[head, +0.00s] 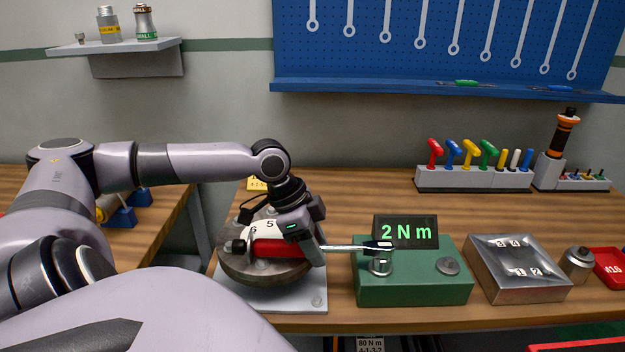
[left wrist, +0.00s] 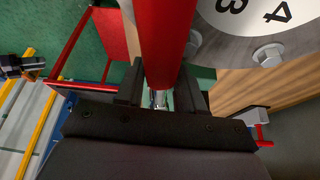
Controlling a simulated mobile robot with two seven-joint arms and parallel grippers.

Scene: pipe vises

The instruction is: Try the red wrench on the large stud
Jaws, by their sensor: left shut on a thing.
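The red wrench (head: 280,248) has a red handle and a chrome shaft. My left gripper (head: 312,243) is shut on its handle, and the red handle (left wrist: 165,40) runs up between the fingers (left wrist: 158,92) in the left wrist view. The shaft points right, level, to a green tester box (head: 415,290). The wrench head is at the top of a silver stud (head: 380,267) on that box; I cannot tell if it is fully seated. The box's display (head: 405,232) reads "2 N m". My right gripper is not in view.
Behind the handle is a round numbered flange (head: 240,265) with bolts, on a pale base plate (head: 313,290). A metal numbered tray (head: 517,268) stands right of the tester. A rack of coloured tools (head: 473,180) stands at the back. The wooden bench between is clear.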

